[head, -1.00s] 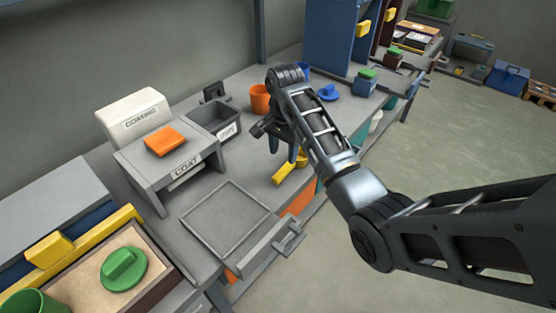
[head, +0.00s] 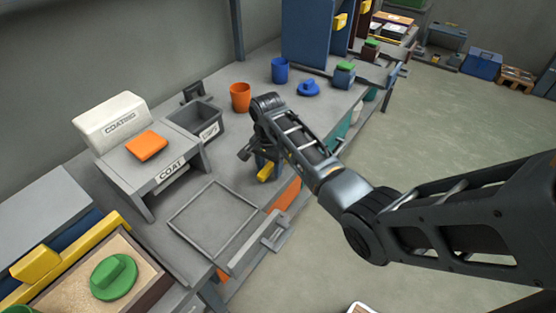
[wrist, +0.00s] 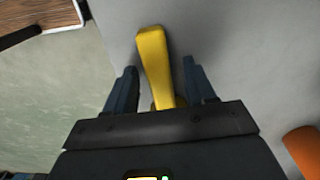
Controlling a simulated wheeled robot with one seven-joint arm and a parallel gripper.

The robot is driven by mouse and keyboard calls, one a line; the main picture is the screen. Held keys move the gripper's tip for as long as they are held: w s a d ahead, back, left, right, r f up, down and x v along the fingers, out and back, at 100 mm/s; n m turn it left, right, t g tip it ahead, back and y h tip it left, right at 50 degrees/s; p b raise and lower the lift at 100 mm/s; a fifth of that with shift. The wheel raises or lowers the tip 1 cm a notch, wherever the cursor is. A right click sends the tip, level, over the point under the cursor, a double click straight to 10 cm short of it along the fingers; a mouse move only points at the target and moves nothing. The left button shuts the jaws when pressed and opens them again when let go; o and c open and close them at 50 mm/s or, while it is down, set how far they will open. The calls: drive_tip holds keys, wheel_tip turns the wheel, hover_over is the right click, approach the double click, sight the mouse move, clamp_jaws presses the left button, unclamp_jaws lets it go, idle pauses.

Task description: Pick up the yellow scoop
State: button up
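The yellow scoop (head: 266,173) lies on the grey bench near its front edge, mostly hidden behind my arm in the head view. In the wrist view the yellow scoop (wrist: 153,62) points away between my two fingers, and its near end is hidden by my gripper's body. My gripper (wrist: 157,80) is open, with one finger on each side of the scoop. Gaps show between the fingers and the scoop. My gripper (head: 262,172) also shows low over the bench in the head view.
An orange cup (head: 240,97), a blue cup (head: 280,70) and a blue lid (head: 308,88) stand behind my gripper. A grey bin (head: 180,125) and a coating stand with an orange block (head: 147,145) are to the left. A shallow grey tray (head: 190,220) lies in front.

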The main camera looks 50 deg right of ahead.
clamp_jaws()
drive_tip(key=shift+r, duration=0.2)
idle(0.3)
drive_tip(key=shift+r, duration=0.3)
drive_tip(key=r, duration=0.3)
drive_tip(key=shift+s+d+r, duration=0.3)
drive_tip(key=shift+s, duration=0.1)
drive_tip(key=s+d+r, duration=0.6)
drive_tip(key=s, duration=0.2)
drive_tip(key=shift+s+r+p, duration=0.25)
drive_tip(key=shift+s+p, duration=0.1)
drive_tip(key=shift+p, duration=0.05)
